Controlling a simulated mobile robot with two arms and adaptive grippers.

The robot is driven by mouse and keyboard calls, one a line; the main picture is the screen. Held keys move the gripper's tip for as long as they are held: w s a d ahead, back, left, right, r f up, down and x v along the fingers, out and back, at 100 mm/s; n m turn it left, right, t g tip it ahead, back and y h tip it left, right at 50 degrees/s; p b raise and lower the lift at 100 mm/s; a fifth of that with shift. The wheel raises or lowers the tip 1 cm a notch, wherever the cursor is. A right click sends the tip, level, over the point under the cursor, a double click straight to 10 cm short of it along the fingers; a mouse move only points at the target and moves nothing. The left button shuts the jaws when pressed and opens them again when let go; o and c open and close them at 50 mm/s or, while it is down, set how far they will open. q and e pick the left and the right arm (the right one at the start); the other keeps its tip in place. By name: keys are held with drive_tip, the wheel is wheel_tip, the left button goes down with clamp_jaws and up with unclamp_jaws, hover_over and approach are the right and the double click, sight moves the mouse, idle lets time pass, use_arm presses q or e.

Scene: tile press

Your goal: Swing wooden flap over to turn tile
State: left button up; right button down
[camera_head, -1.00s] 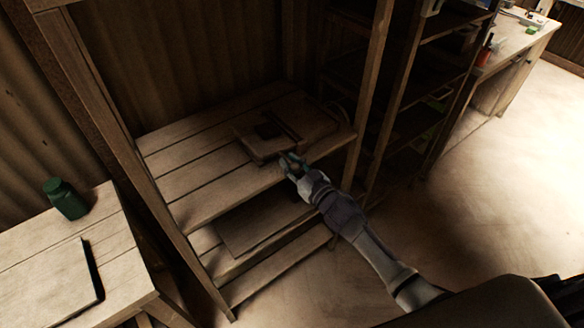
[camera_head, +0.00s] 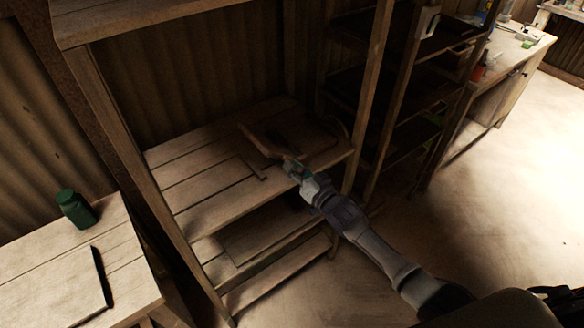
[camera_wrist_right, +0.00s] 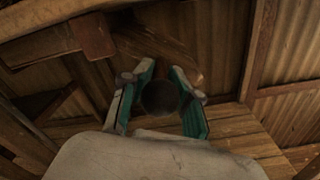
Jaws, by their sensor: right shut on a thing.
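The wooden flap (camera_head: 260,141) stands tilted up from the press on the middle shelf, seen nearly edge-on. My right gripper (camera_head: 291,164) is at the near end of the flap, shut on it. In the right wrist view, the teal fingers of this gripper (camera_wrist_right: 159,98) sit on either side of a dark round part. A thin right-angled strip (camera_head: 254,170) lies on the shelf boards left of the flap. I cannot make out the tile; the flap and shadow hide that area. My left gripper is not in view.
The slatted shelf (camera_head: 200,165) has upright posts at its sides and another board (camera_head: 265,230) below. A side table (camera_head: 80,250) with a green bottle (camera_head: 75,208) stands at the left. A dark rack is at the right. Open floor lies right of my arm.

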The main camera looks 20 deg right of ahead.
drive_tip(key=w+d+r+m+b, duration=0.2)
drive_tip(key=d+m+b, duration=0.6)
drive_tip(key=m, duration=0.7)
drive_tip(key=shift+w+d+r+m+b, duration=0.2)
drive_tip(key=shift+w+m+b, duration=0.1)
drive_tip(key=shift+w+b, duration=0.1)
idle(1.0)
idle(0.3)
drive_tip(key=c, duration=1.3)
unclamp_jaws()
drive_tip(key=shift+o, duration=1.1)
drive_tip(key=shift+s+d, duration=0.1)
drive_tip(key=shift+r, duration=0.2)
